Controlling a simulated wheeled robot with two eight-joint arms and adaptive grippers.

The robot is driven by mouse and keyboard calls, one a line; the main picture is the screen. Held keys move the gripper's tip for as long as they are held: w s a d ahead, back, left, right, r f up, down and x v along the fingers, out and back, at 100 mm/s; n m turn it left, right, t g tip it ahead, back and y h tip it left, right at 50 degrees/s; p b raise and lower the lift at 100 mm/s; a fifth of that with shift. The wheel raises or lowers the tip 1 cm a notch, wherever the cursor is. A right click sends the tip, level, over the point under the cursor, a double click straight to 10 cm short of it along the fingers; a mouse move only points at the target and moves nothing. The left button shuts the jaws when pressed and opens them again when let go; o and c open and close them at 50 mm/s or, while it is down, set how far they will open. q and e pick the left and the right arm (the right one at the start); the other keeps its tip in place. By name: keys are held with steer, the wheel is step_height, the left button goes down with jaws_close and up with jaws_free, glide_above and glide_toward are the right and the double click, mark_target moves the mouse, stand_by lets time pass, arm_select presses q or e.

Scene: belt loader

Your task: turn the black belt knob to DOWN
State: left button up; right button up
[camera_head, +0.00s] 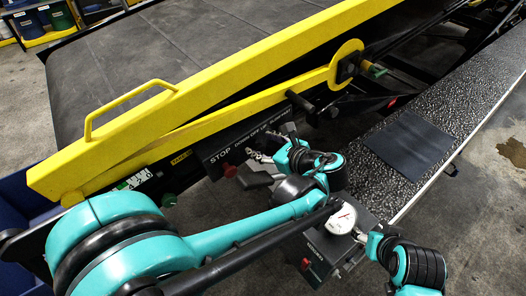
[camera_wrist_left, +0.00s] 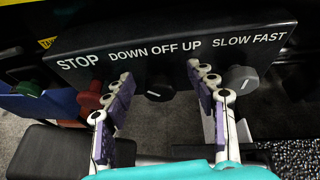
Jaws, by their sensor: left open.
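The black belt knob (camera_wrist_left: 160,86) sits under the words DOWN OFF UP on a dark control panel (camera_wrist_left: 200,38), seen in the left wrist view. A short white mark shows on the knob; I cannot tell its setting. My left gripper (camera_wrist_left: 161,78) is open, with one finger to each side of the knob and apart from it. In the head view my left gripper (camera_head: 262,157) is at the front of the panel (camera_head: 235,143), and the black knob is hidden there. My right gripper (camera_head: 357,236) is small and partly hidden beside a gauge box.
A red stop knob (camera_wrist_left: 90,97) is left of the left finger. A grey speed knob (camera_wrist_left: 241,78) is right of the right finger. A yellow rail (camera_head: 225,72) runs above the panel. The gauge box (camera_head: 318,243) stands below right, near a speckled ledge (camera_head: 440,140).

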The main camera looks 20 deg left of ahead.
arm_select(q)
step_height(320, 180, up, 6)
steer(key=shift+r, duration=0.25)
stand_by(0.5)
